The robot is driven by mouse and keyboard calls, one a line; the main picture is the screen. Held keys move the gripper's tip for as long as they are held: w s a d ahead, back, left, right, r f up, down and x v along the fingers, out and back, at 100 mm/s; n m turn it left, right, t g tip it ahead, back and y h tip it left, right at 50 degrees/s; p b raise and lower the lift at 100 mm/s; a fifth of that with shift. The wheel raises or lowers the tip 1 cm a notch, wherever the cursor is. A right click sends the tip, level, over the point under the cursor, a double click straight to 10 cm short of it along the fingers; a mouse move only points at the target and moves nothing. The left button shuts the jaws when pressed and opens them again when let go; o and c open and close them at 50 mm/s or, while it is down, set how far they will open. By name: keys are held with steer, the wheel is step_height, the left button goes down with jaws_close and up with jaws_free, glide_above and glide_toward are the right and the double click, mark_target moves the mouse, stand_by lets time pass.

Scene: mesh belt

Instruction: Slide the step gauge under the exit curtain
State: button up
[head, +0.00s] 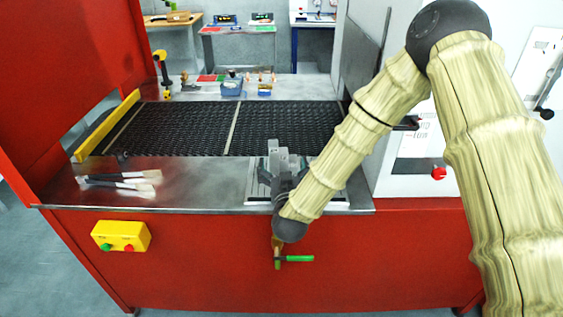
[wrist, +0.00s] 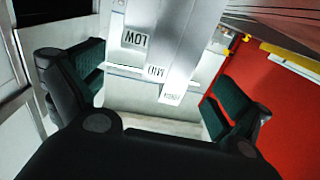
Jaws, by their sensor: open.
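The step gauge (wrist: 182,45) is a pale grey stepped piece; labels LOW and MID are readable in the wrist view, and a third is unclear. It also shows in the head view (head: 277,150) at the front right of the belt, above a pale grey plate (head: 255,192). My gripper (wrist: 160,88) is open, with dark green pads on both sides of the gauge's near end and visible gaps to it. In the head view my gripper (head: 279,180) partly hides the gauge. I cannot clearly make out the exit curtain; the arm covers part of the housing's front.
The dark mesh belt (head: 185,128) runs behind the metal ledge. Brushes (head: 120,182) lie on the ledge at left. A white housing (head: 408,150) stands at right. A yellow bar (head: 106,125) edges the belt's left end. A blue container (head: 231,89) and small items stand behind the belt.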

mark_target(284, 156)
steer(key=shift+w+r, duration=0.2)
steer(key=shift+w, duration=0.1)
steer(key=w+p, duration=0.1)
steer(key=w, duration=0.1)
steer(key=w+p, duration=0.1)
steer(key=shift+w+d+r+p, duration=0.1)
steer(key=shift+w+r+p, duration=0.1)
steer(key=shift+w+p, duration=0.2)
steer(key=shift+w+f, duration=0.15)
steer(key=shift+w, duration=0.25)
steer(key=c, duration=1.2)
steer(key=shift+c, duration=0.8)
steer(key=shift+r, duration=0.2)
